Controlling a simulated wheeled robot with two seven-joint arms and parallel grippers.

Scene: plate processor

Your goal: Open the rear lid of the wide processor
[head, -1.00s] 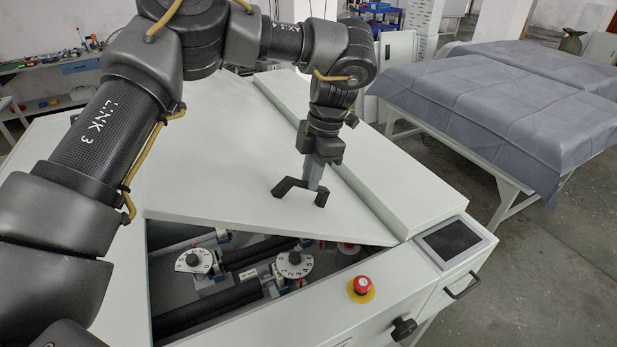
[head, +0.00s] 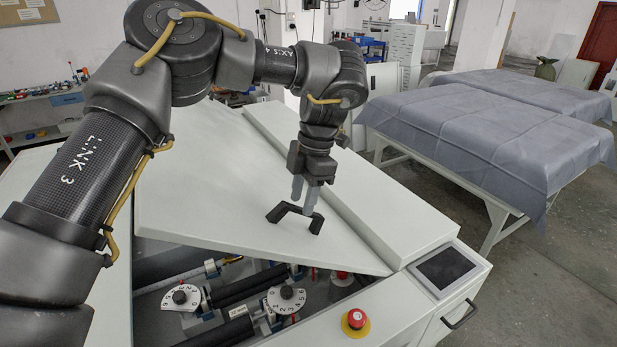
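The wide processor is a white machine with a large white lid (head: 210,185) on top. The lid stands partly raised, its left side up, and its front edge leaves a gap showing dark rollers (head: 240,285) inside. A black bracket handle (head: 272,214) sits on the lid's upper face. My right gripper is not in view.
Two white dials (head: 286,299) show inside the gap. A red emergency stop (head: 355,319) and a screen (head: 446,268) are at the machine's front right. A cloth-covered table (head: 490,140) stands to the right, with free floor between. A workbench is at the back left.

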